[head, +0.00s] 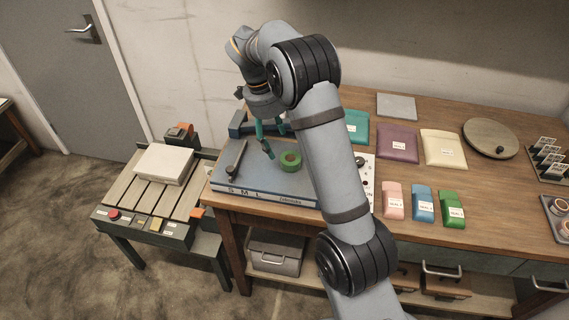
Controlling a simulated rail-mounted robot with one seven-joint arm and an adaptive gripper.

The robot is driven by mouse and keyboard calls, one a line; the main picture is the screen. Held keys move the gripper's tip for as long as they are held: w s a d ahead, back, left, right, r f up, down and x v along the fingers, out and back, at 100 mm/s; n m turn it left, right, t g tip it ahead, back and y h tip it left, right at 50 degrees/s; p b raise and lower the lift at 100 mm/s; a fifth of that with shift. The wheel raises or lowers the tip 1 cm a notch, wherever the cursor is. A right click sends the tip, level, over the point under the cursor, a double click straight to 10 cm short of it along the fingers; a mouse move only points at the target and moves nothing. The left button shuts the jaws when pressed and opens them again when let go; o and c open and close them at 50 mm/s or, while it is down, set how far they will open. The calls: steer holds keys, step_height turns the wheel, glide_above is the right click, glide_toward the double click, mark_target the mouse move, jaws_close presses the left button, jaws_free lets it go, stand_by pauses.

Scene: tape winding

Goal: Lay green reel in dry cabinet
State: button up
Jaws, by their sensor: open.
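The green reel (289,161) lies flat on the grey-blue board marked S M L (240,184), near the board's right part. My gripper (276,143) is open and points down just above and to the left of the reel. Its teal fingers appear apart from the reel, with nothing visible between them. I cannot tell for certain which thing is the dry cabinet.
My arm crosses the middle of the view and hides part of the table. Teal (355,127), purple (397,143) and cream (443,148) packs lie to the right, with small labelled packs in front.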

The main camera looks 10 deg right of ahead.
mark_target(289, 154)
steer(key=shift+s+p+x, duration=0.2)
steer(key=shift+p+x, duration=0.35)
steer(key=shift+x, duration=2.5)
steer(key=shift+a, duration=0.2)
steer(key=shift+c, duration=0.9)
steer(key=c, duration=1)
steer(key=shift+r, duration=0.15)
